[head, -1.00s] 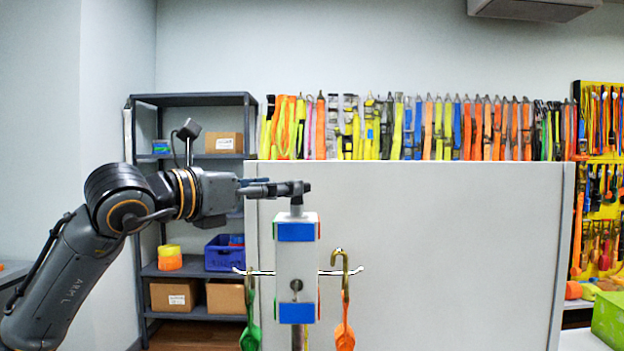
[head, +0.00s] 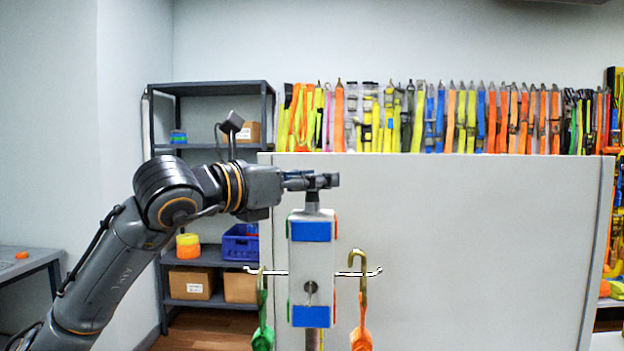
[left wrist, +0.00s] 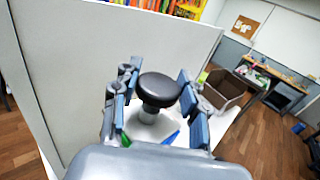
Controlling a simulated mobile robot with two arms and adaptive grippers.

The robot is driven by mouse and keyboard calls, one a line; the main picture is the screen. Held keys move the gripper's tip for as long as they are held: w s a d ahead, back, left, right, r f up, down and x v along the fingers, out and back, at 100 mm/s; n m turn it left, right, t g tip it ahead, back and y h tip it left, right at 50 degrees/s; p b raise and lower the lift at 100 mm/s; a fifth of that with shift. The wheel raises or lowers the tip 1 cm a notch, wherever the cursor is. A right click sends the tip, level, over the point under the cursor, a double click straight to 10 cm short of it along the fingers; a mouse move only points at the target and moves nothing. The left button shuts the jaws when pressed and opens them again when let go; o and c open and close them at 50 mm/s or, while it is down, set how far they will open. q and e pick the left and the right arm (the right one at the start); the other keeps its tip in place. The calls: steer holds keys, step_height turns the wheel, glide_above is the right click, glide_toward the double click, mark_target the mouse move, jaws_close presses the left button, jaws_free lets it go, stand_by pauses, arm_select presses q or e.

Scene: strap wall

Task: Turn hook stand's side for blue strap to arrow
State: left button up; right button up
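The hook stand (head: 312,260) is an upright pale block with blue bands on the side facing me. A hook seen end-on (head: 311,288) juts from that side. A green strap (head: 263,325) hangs from the left hook and an orange strap (head: 361,325) from the right hook. My left gripper (head: 318,181) is at the top of the stand. In the left wrist view, its open fingers (left wrist: 158,100) stand on either side of a round black knob (left wrist: 160,88); whether they touch it I cannot tell. No arrow or blue strap hanging on the stand is visible. My right gripper is out of view.
A large pale panel (head: 460,240) stands behind the hook stand, with many coloured straps (head: 450,118) hung above it. A grey shelf (head: 208,85) with boxes and a blue bin (head: 240,245) is at the left. An open brown box (left wrist: 225,88) shows in the left wrist view.

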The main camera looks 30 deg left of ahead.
arm_select(q)
jaws_close()
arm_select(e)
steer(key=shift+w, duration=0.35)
